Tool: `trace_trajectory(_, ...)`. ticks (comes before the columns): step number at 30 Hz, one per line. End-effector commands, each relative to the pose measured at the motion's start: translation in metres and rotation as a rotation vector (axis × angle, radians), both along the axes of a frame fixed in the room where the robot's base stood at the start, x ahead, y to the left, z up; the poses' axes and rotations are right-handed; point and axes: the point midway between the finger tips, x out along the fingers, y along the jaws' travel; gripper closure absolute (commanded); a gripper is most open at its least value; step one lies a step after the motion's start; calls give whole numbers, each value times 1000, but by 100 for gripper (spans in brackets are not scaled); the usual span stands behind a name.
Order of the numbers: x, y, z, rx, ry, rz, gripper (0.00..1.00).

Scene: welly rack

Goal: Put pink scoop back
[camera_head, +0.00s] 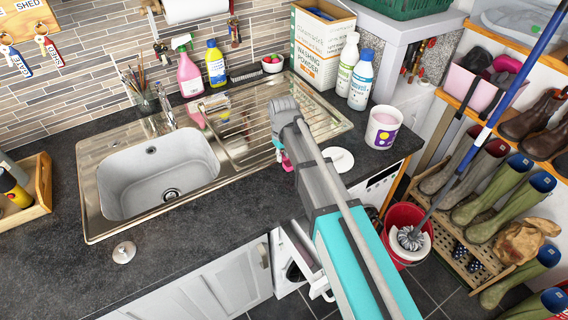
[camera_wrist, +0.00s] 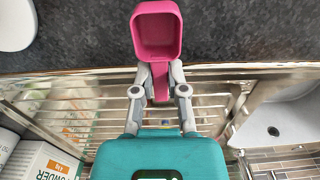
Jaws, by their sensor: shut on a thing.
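The pink scoop (camera_wrist: 157,36) is in my gripper (camera_wrist: 160,82), with its handle between the two fingers and its square bowl beyond the fingertips. The bowl's open side faces the wrist camera, and it looks empty. In the head view my gripper (camera_head: 281,150) is over the front right edge of the draining board, and only a bit of pink scoop (camera_head: 287,163) shows past my arm. A white tub with a purple label (camera_head: 383,130) stands open on the counter to the right. A white round lid (camera_head: 341,160) lies on the counter between them.
The open washing powder box (camera_head: 318,52) and two white bottles (camera_head: 361,82) stand behind the draining board (camera_head: 240,122). The sink (camera_head: 155,180) is to the left. A red bucket (camera_head: 405,222) with a mop stands on the floor at right. The front counter (camera_head: 190,245) is mostly clear.

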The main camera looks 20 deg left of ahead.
Motion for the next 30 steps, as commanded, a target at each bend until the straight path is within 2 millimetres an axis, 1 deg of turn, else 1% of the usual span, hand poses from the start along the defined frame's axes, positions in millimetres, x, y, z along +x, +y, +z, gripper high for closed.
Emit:
trace_trajectory(1, 1, 1, -8, 0, 0, 0, 100)
trace_trajectory(9, 0, 1, -29, 0, 0, 1, 100)
trace_trajectory(13, 0, 1, -32, 0, 0, 1, 100)
trace_trajectory(23, 0, 1, -31, 0, 0, 1, 100)
trace_trajectory(28, 0, 1, -35, 0, 0, 2, 100)
trace_trajectory(29, 0, 1, -35, 0, 0, 2, 79)
trace_trajectory(30, 0, 1, -34, 0, 0, 2, 71)
